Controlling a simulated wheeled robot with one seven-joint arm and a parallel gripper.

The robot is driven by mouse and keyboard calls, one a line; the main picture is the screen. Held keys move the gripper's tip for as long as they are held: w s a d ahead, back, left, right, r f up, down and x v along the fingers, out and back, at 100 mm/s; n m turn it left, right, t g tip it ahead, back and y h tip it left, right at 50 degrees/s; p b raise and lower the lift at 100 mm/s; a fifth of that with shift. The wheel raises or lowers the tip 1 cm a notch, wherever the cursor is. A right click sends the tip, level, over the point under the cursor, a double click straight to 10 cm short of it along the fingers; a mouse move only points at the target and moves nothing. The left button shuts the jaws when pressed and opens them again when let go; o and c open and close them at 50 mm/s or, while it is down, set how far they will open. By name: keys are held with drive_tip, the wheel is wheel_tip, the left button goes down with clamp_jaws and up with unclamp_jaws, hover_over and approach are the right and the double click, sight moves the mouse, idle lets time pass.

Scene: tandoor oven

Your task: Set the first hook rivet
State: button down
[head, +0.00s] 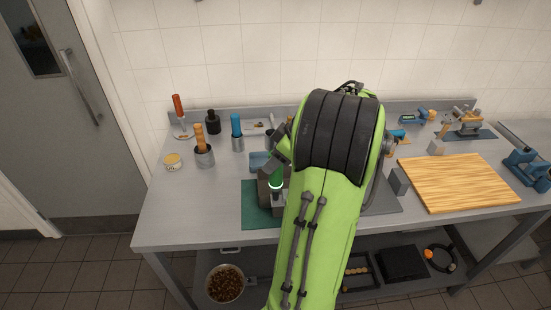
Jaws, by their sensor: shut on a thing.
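My green arm reaches over the middle of the bench and covers much of the work area. My gripper (276,187) is partly in view at its left side, over a green mat (251,219). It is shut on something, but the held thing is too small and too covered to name. Grey block-like shapes (264,190) stand on the mat around the gripper; I cannot tell which touch it. No hook rivet can be made out. A small tray with tiny parts (258,125) lies at the back, behind the arm.
A wooden board (460,183) and a blue vise (525,168) are at right. A pot (226,284) sits below.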

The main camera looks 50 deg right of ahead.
drive_tip(key=shift+f, duration=0.1)
wheel_tip(320, 180, up, 4)
drive_tip(key=p, duration=0.3)
drive_tip(key=shift+p, duration=0.4)
